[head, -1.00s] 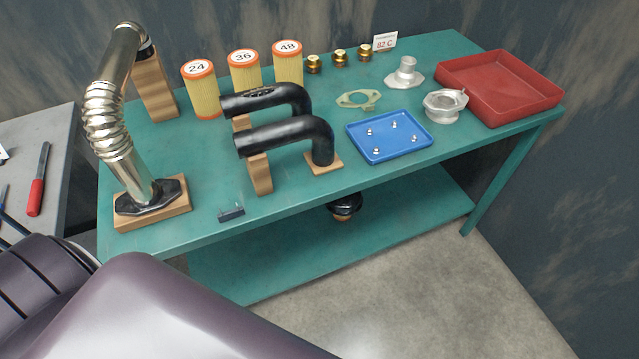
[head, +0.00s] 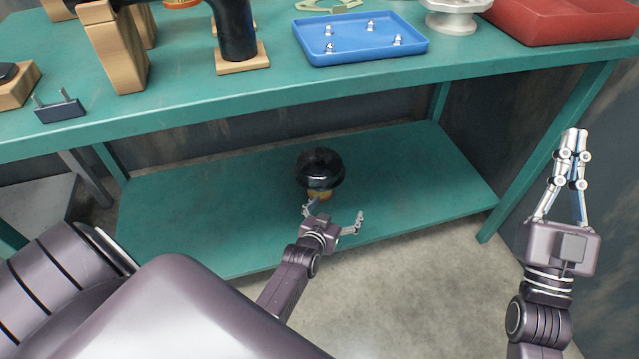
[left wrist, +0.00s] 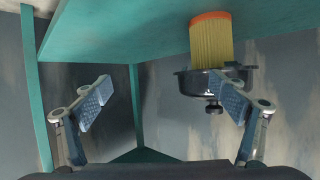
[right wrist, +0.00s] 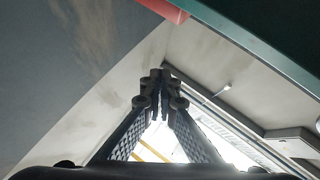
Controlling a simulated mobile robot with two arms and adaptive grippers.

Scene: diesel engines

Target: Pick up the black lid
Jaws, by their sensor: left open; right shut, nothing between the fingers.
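The black lid (head: 320,165) is round and glossy and sits on a yellow-orange filter (head: 319,194) on the lower shelf. In the left wrist view, where the scene appears upside down, the lid (left wrist: 190,84) shows its small knob and the pleated filter (left wrist: 210,42). My left gripper (head: 336,212) is open and empty, just in front of the lid at the shelf's front edge. One finger overlaps the lid in the left wrist view; I cannot tell whether they touch. My right gripper (head: 573,135) is shut and empty, raised to the right of the bench.
The green bench top (head: 190,100) overhangs the lower shelf (head: 220,215). The shelf is otherwise clear. On top are a blue tray (head: 365,57) with several small metal parts, a red bin (head: 560,22), a silver part (head: 455,18) and black pipes on wooden stands. A bench leg (head: 540,150) stands at right.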

